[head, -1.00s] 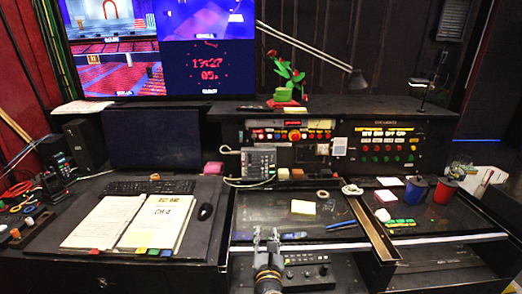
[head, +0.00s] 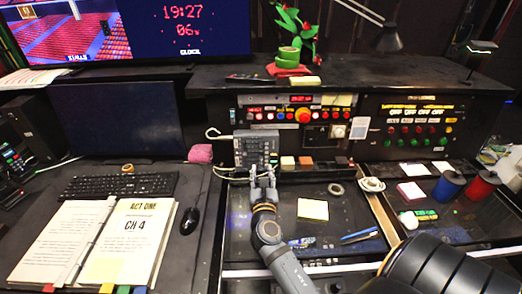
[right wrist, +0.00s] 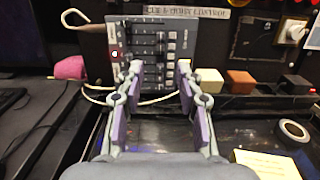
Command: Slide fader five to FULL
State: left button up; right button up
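The grey control box with faders and buttons (head: 256,148) stands upright against the console front. In the right wrist view the box (right wrist: 152,48) shows dark horizontal fader slots, pale buttons on its right and a small red light on its left. I cannot tell which fader is number five. My right gripper (head: 263,176) is in front of the box's lower part. Its purple-grey fingers (right wrist: 160,72) are spread with nothing between them, and they cover parts of the box's lower edge. I cannot tell whether the tips touch it. My left gripper is not in view.
A pale cable (head: 232,176) loops below the box. A pink block (head: 201,153) is left. Blue and red cups (head: 448,185) stand far right.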

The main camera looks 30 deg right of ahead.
aim_at(261, 150)
jog(key=p+x, duration=0.1)
jog(key=x, duration=0.7)
jog(key=shift+w+d+f, duration=0.1)
jog(key=shift+d+f, duration=0.1)
jog(key=shift+d, duration=0.05)
jog(key=shift+x, duration=0.8)
jog(key=shift+w, duration=0.1)
jog(key=shift+c, duration=0.3)
grip_shut()
